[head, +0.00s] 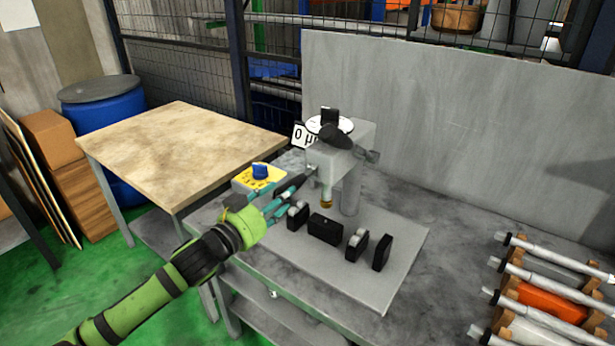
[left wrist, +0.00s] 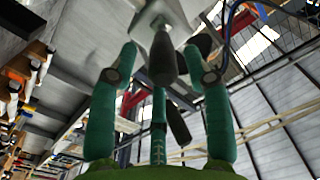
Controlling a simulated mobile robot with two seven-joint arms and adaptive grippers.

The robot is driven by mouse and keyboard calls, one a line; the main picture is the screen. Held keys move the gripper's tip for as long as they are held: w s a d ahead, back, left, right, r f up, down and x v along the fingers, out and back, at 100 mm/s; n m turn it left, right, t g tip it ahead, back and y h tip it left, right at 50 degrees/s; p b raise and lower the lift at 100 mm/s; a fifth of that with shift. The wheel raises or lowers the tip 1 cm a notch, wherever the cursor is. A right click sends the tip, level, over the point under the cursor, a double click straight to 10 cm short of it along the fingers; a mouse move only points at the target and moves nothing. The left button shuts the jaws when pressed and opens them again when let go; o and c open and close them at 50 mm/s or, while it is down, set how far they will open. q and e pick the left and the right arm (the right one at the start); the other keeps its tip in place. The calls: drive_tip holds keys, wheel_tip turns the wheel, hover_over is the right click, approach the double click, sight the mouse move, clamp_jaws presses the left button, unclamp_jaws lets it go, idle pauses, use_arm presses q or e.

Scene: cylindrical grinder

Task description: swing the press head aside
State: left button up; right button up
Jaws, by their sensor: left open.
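The press head (head: 338,158) is a grey block on a round column (head: 350,192), with a white dial and dark knobs on top and a brass tip (head: 326,190) below. A "0 µm" sign stands beside it. My left gripper (head: 296,194), with teal fingers, is open at the head's near left side, low by the baseplate. In the left wrist view, which looks upward, the open fingers (left wrist: 160,62) rise on either side of a dark handle (left wrist: 162,58) under the pale head (left wrist: 158,18). Whether they touch it I cannot tell. My right gripper is not in view.
Black blocks and rollers (head: 323,229) stand on the grey baseplate (head: 392,262) beneath the head. A yellow box with a blue knob (head: 260,171) sits behind my gripper. A grey panel (head: 450,130) closes the back. Rods on a rack (head: 545,287) lie at right.

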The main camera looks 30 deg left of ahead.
sight(299, 183)
use_arm(q)
drive_tip(key=shift+w+d, duration=0.1)
drive_tip(key=shift+w, duration=0.6)
drive_tip(key=shift+w+r, duration=0.1)
drive_tip(key=shift+w, duration=0.1)
drive_tip(key=shift+w+r+p, duration=0.15)
drive_tip(key=shift+w+p, duration=0.1)
drive_tip(key=shift+p, duration=0.1)
drive_tip(key=w+p, duration=0.1)
drive_tip(key=w, duration=0.2)
drive_tip(key=shift+w+d, duration=0.1)
drive_tip(key=shift+w, duration=0.55)
drive_tip(key=shift+w+f, duration=0.2)
drive_tip(key=shift+w, duration=0.1)
drive_tip(key=shift+d+f, duration=0.1)
clamp_jaws()
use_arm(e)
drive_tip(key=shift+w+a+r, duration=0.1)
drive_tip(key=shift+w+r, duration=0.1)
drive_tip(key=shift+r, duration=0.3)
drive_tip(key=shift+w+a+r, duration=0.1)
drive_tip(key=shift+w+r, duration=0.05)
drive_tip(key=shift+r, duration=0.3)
